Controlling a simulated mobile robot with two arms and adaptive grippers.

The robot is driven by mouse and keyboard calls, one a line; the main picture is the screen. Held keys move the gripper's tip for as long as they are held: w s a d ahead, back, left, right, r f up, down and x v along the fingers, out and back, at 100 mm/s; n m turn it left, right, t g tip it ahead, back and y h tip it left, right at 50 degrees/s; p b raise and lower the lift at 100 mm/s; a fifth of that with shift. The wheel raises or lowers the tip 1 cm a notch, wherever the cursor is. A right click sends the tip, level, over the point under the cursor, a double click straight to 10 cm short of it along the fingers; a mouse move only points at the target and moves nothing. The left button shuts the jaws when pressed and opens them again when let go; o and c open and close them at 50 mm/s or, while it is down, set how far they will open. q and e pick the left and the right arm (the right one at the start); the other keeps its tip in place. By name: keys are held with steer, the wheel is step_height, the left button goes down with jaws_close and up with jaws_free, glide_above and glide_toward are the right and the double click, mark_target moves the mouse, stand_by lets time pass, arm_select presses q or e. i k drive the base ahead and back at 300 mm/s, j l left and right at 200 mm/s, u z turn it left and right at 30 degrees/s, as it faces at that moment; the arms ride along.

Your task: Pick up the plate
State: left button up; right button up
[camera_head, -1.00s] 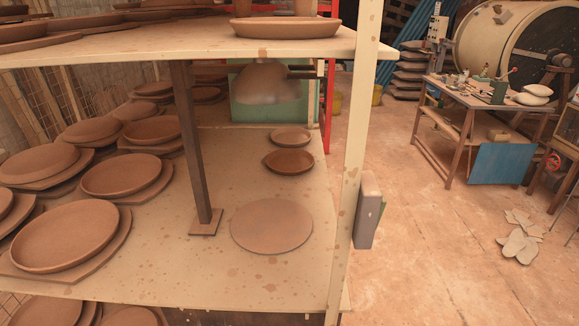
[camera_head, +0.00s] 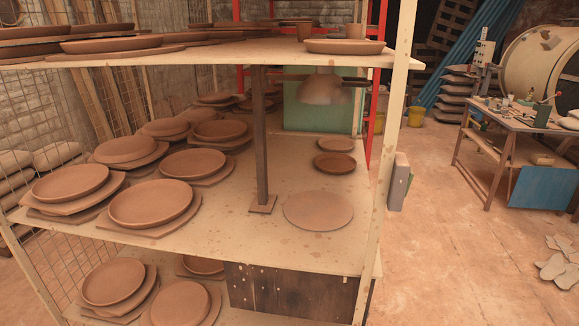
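Many brown clay plates stand on a wooden shelf rack, and I cannot tell which one the task means. On the middle shelf (camera_head: 240,240), a large plate (camera_head: 150,203) lies on a flat board at the front left. Other plates (camera_head: 192,164) lie behind and beside it. Two small plates (camera_head: 334,163) (camera_head: 336,144) lie at the right, behind a flat round disc (camera_head: 318,211). One more plate (camera_head: 345,46) sits on the top shelf (camera_head: 230,52) at the right. Neither of my grippers is in view.
A dark post (camera_head: 262,150) stands between the shelves, and a pale upright (camera_head: 393,140) marks the rack's right front corner. Open floor (camera_head: 450,240) lies to the right. A cluttered worktable (camera_head: 520,125) stands further back.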

mark_target(331, 163)
steer(key=l+u, duration=0.1)
steer(key=u, duration=1.9)
steer(key=k+l, duration=0.1)
steer(key=l, duration=0.3)
steer(key=k+l+u, duration=0.1)
steer(key=l, duration=0.25)
steer(key=k+l, duration=0.1)
steer(key=l, duration=0.3)
steer(key=k+l+u, duration=0.15)
steer(key=l, duration=0.25)
steer(key=k+l, duration=0.1)
steer(key=l, duration=0.25)
steer(key=k+l+u, duration=0.1)
steer(key=l, duration=0.3)
steer(key=k+l, duration=0.15)
steer(key=l, duration=0.2)
steer(key=u, duration=0.05)
